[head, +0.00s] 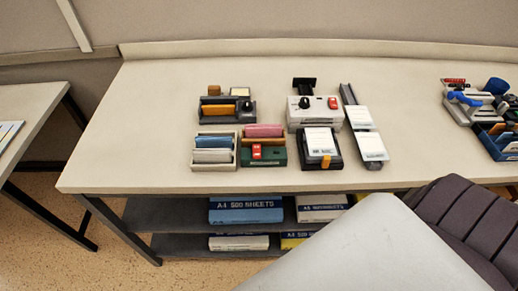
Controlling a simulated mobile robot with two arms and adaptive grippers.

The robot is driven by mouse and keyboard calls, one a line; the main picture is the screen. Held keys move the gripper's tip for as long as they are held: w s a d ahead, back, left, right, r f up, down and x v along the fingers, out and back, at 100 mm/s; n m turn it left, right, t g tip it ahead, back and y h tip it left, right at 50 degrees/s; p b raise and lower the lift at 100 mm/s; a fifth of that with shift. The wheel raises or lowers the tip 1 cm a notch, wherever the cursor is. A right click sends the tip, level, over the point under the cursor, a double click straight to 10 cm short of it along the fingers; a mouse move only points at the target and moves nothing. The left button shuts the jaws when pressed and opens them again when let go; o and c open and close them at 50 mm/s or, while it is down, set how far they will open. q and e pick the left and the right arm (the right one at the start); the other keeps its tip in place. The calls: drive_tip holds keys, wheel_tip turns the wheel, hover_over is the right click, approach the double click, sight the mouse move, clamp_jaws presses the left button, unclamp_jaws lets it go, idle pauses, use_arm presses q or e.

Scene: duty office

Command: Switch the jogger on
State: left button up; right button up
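A light grey box-shaped machine (296,116) stands on the long table, right of the middle group. It has a black knob (304,102) and a small red part (332,103) on top, and a black piece rises behind it. It looks most like the jogger, but no label is readable and I cannot tell the state of any switch. Neither of my grippers is in view.
The table (140,140) is bare at left. Stamp rack (241,113), card trays (213,150), a black device with white paper (321,143) and a long grey device (371,148) crowd the machine. A dark chair (463,212) stands at front right.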

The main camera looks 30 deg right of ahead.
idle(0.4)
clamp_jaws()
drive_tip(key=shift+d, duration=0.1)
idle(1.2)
